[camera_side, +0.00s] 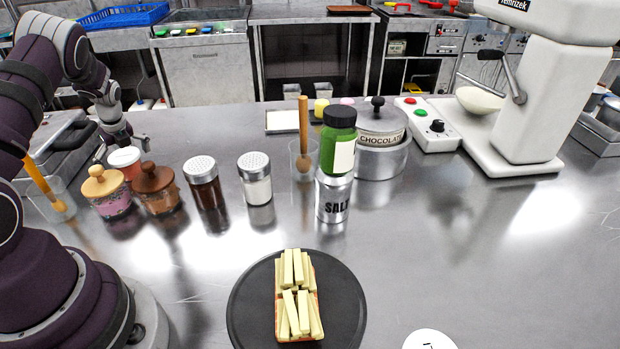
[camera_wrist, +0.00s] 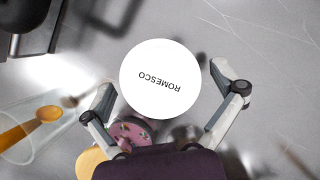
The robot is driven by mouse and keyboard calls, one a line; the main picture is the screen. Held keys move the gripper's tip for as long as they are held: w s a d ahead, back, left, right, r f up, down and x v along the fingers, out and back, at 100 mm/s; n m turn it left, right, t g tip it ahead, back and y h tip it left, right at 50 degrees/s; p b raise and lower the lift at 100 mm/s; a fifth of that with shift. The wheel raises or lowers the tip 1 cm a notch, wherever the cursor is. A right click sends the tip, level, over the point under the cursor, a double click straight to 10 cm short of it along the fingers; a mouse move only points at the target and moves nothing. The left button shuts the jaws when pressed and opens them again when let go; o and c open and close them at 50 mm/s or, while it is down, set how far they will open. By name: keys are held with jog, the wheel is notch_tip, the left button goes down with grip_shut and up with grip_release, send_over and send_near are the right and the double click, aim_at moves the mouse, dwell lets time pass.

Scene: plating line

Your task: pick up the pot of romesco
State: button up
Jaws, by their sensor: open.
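The pot of romesco (camera_wrist: 160,62) shows in the wrist view as a round white lid with the printed word ROMESCO. It lies between and slightly beyond the two spread fingers of my gripper (camera_wrist: 160,80), which is open and empty. In the side view, a small pot with a pale lid and reddish body (camera_side: 125,158) stands behind the pots with wooden lids and appears to be the same one. My gripper (camera_side: 123,145) is just above and behind it there. Its lower part is partly hidden by those pots.
A pink-filled pot (camera_side: 107,192) and a brown pot (camera_side: 157,188) stand close in front. Two shakers (camera_side: 203,184) (camera_side: 256,179) stand to the right. A black plate (camera_side: 350,300) holds pale sticks.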

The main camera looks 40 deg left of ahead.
jog(key=shift+x, duration=0.85)
jog(key=c, duration=1.2)
